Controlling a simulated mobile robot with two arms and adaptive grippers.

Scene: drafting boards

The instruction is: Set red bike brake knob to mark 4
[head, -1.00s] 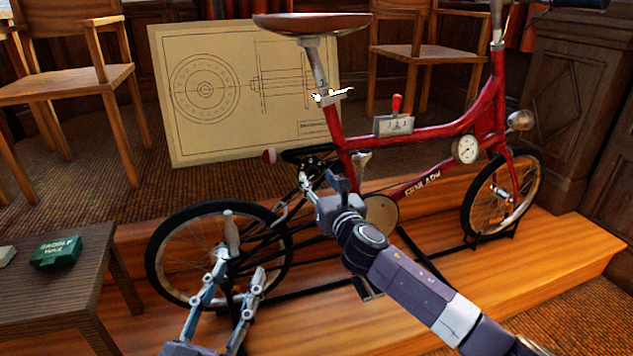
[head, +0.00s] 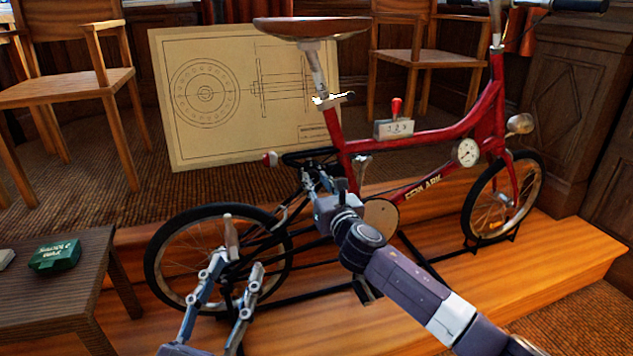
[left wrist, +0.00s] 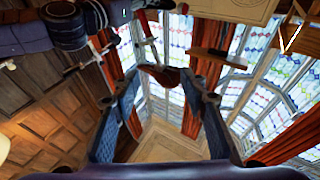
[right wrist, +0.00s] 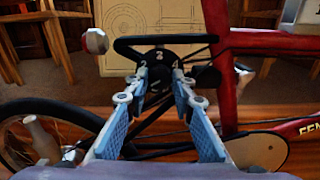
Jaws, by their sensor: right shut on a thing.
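The red bike (head: 425,130) stands on a wooden platform. In the right wrist view, a black dial with white numerals (right wrist: 159,56) sits behind its frame; a 4 is at right, and two other numerals at left and top are small. My right gripper (right wrist: 160,86) is shut on the dark brake knob below these numerals; its fingers hide much of the knob, and I cannot tell which numeral it points to. In the head view, the right gripper (head: 318,180) is behind the seat tube. My left gripper (head: 238,268) is open and empty before the rear wheel.
A green wax box (head: 55,255) lies on a small dark table (head: 50,300) at left. A drawing board (head: 230,100) and chairs stand behind the bike. A numbered box with a red lever (head: 394,127) is on the top tube. The platform's right front (head: 560,255) is clear.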

